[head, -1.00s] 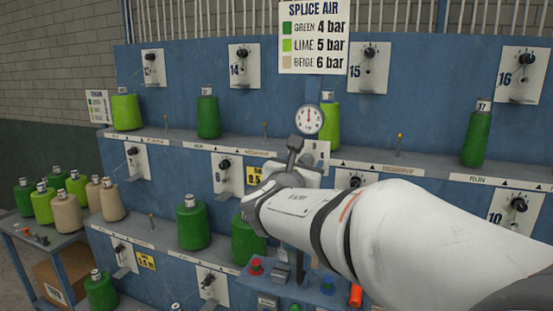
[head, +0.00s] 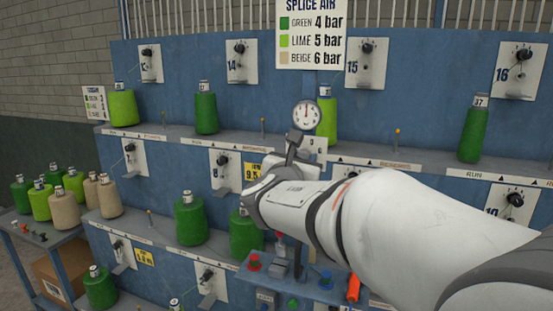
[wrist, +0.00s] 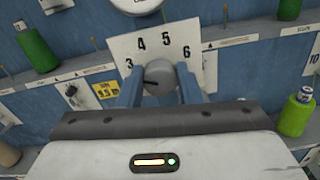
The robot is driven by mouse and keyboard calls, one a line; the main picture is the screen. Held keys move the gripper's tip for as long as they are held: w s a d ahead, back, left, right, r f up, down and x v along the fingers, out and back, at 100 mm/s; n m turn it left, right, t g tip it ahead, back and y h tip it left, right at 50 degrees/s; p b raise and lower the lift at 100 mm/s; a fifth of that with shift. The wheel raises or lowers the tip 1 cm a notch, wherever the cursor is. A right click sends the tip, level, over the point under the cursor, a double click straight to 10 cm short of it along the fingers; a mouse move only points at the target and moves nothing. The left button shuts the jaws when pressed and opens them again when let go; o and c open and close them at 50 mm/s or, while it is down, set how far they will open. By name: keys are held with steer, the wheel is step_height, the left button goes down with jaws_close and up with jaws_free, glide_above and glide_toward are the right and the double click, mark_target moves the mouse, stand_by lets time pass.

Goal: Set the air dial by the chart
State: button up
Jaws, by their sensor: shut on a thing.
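The air dial is a grey round knob (wrist: 160,84) on a white plate (wrist: 112,48) numbered 3, 4, 5 and 6. A dark mark on the knob points left, toward the 3 side. My gripper (wrist: 160,72) is shut on the knob, with one blue finger on each side. In the head view my arm hides the knob, and part of its plate (head: 316,150) shows beside it. A round gauge (head: 306,114) above has its red needle pointing about straight up. The chart (head: 311,35) reads green 4 bar, lime 5 bar, beige 6 bar.
Green and lime cones, such as a lime cone (head: 327,120) just behind the gauge, stand on the blue rack's shelves. A side table (head: 35,232) with several cones is at left. A control ledge (head: 300,278) with red and blue buttons sits below my arm.

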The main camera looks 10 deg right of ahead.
steer(key=shift+f+b, duration=0.2)
steer(key=shift+b, duration=0.45)
steer(key=m+b, duration=0.8)
steer(key=b, duration=0.5)
steer(key=shift+d+m+b, duration=0.1)
steer(key=shift+m+b, duration=0.25)
steer(key=shift+m, duration=0.05)
steer(key=shift+r, duration=0.1)
steer(key=o, duration=1)
steer(key=shift+c, duration=0.2)
steer(key=shift+s, duration=0.1)
